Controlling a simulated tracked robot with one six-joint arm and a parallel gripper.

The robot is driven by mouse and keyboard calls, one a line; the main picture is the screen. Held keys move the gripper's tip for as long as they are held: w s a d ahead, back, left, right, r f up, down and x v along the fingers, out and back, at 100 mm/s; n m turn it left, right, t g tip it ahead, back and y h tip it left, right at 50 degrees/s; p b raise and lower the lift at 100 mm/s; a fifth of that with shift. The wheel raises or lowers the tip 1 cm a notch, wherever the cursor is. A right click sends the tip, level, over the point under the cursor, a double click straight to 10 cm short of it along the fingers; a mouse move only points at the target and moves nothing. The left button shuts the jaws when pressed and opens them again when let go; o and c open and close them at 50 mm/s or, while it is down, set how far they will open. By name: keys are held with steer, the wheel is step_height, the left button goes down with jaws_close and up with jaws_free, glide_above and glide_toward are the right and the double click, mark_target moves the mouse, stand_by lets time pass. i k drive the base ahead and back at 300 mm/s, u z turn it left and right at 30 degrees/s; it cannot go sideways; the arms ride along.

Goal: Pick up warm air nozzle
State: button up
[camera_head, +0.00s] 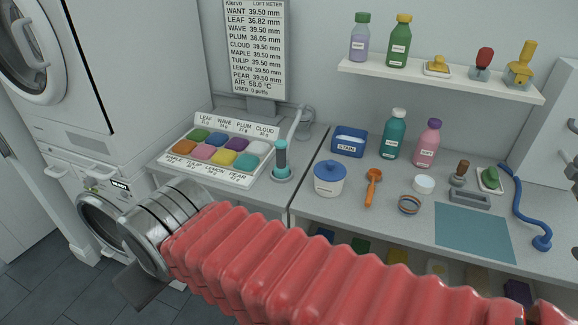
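What looks like the warm air nozzle (281,160) stands upright in a round grey holder on the left counter. My red ribbed arm crosses the front of the picture and ends in a silver wrist at the left. Part of my gripper (138,286) shows as a dark grey plate below the wrist, in front of the counter and well away from the nozzle. Its fingertips cannot be made out, so its opening is unclear.
Left of the nozzle is a labelled tray (238,181) of coloured tufts, with a meter board (256,50) behind. Right are a blue-lidded jar (329,179), an orange scoop (373,187), bottles (394,135) and a blue hose (520,200). A shelf (440,80) overhangs the right counter.

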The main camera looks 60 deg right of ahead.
mark_target(281, 169)
steer(key=i, duration=1)
